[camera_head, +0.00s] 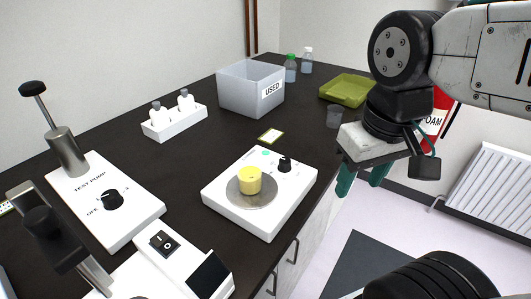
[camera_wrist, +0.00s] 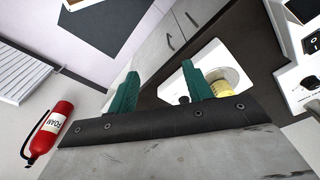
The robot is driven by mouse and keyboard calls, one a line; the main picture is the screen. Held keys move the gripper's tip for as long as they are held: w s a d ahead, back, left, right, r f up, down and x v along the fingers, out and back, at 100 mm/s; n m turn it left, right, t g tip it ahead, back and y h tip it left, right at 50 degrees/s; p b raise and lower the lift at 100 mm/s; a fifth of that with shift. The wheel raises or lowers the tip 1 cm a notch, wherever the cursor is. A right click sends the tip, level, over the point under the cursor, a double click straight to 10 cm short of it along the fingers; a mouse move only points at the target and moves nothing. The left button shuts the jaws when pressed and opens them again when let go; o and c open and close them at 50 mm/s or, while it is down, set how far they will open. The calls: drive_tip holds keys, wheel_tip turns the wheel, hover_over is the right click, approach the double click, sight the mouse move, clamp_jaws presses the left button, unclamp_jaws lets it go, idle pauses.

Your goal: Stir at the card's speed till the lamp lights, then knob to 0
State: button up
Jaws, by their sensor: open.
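A white stirrer (camera_head: 245,218) stands near the table's right edge. A yellow cylinder (camera_head: 250,180) sits on its round grey plate (camera_head: 262,201). Its black knob (camera_head: 285,163) is at the far right of the top, beside a small teal spot (camera_head: 266,154) that may be the lamp; I cannot tell if it is lit. A card (camera_head: 271,136) lies behind the stirrer, too small to read. My gripper (camera_head: 363,178) is open and empty, right of the stirrer, apart from it. The wrist view shows the knob (camera_wrist: 184,100) and yellow cylinder (camera_wrist: 218,90) partly behind a finger.
A test pump (camera_head: 108,205) and a white switch box (camera_head: 172,255) stand on the left. Behind are a white rack with bottles (camera_head: 174,121), a USED bin (camera_head: 235,92), a green tray (camera_head: 348,88) and a clear cup (camera_head: 334,117). A fire extinguisher (camera_wrist: 51,131) stands by the wall.

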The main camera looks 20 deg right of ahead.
drive_tip(key=m+g, duration=0.1)
drive_tip(key=m, duration=1.1)
hover_over(285, 159)
wheel_tip(285, 159, down, 4)
drive_tip(key=shift+s, duration=0.1)
drive_tip(key=shift+m, duration=0.4)
drive_tip(key=shift+f, duration=0.2)
wheel_tip(285, 159, down, 8)
drive_tip(key=shift+r, duration=0.25)
drive_tip(key=c, duration=1)
